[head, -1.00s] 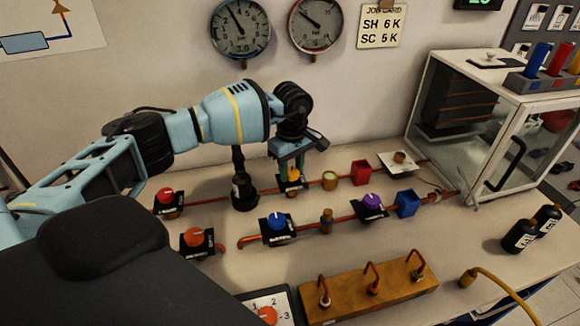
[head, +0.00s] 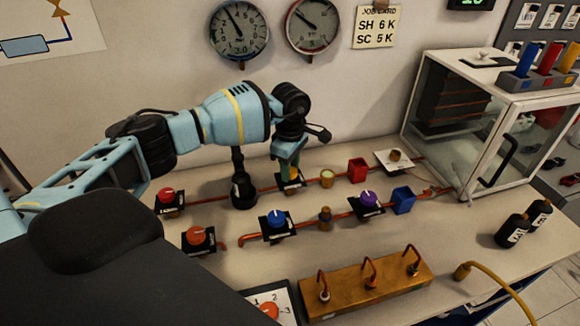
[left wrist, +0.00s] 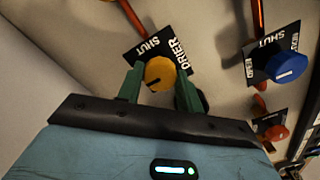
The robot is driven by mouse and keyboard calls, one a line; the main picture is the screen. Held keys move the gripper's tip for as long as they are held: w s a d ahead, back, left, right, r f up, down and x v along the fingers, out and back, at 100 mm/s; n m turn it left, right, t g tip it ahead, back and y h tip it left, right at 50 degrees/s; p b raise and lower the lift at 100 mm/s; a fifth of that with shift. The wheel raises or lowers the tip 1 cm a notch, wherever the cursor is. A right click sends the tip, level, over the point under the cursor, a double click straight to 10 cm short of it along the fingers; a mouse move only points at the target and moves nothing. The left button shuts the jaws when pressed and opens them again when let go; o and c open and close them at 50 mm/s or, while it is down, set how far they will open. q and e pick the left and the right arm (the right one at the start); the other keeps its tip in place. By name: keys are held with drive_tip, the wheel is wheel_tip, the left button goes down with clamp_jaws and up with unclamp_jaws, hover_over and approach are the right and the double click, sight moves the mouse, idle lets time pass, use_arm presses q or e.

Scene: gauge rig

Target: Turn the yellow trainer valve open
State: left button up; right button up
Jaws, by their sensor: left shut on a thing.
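The yellow valve knob (head: 293,174) sits on a black plate in the back pipe line, partly hidden by my left gripper in the head view. In the left wrist view the yellow knob (left wrist: 160,73) lies between the green fingers, and its plate reads SHUT and DRIER. A short pale mark shows near the knob's lower edge there. My left gripper (head: 288,163) points down from above and is shut on the knob; its fingers also show in the left wrist view (left wrist: 160,84). My right gripper is not in view.
Other valves stand close by: blue (head: 276,219), purple (head: 369,199), red (head: 167,196) and orange (head: 196,236). A black post (head: 241,190) stands just left of the gripper. A glass cabinet (head: 465,115) is at right.

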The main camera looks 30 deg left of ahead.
use_arm(q)
drive_tip(key=o, duration=1)
drive_tip(key=shift+r, duration=3.95)
